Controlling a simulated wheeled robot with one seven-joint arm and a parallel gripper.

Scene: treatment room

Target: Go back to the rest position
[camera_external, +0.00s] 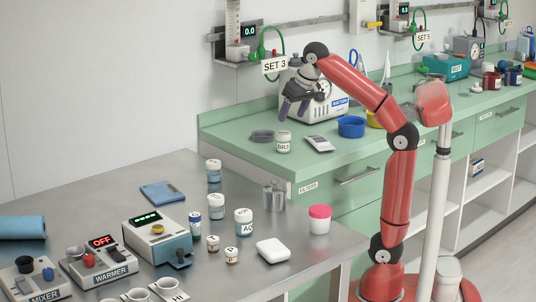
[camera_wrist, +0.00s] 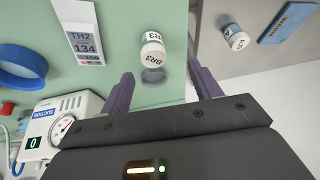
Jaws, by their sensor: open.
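My red arm reaches up and left from its base. My gripper (camera_external: 293,110) hangs above the green counter (camera_external: 245,142), in front of the suction unit (camera_external: 328,104). Its purple fingers are apart with nothing between them; they also show in the wrist view (camera_wrist: 160,76). A white jar marked BR3 (camera_external: 283,142) stands upright on the counter below the gripper. In the wrist view the jar (camera_wrist: 152,50) appears just beyond the fingertips, not gripped.
A grey dish (camera_external: 262,135), a TH2 device (camera_external: 319,143) and a blue ring-shaped dish (camera_external: 351,127) are on the counter near the jar. The metal table (camera_external: 215,265) at front left holds jars, a mixer (camera_external: 38,281), a warmer (camera_external: 97,263) and a pink-lidded cup (camera_external: 319,219). Wall rail hangs behind.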

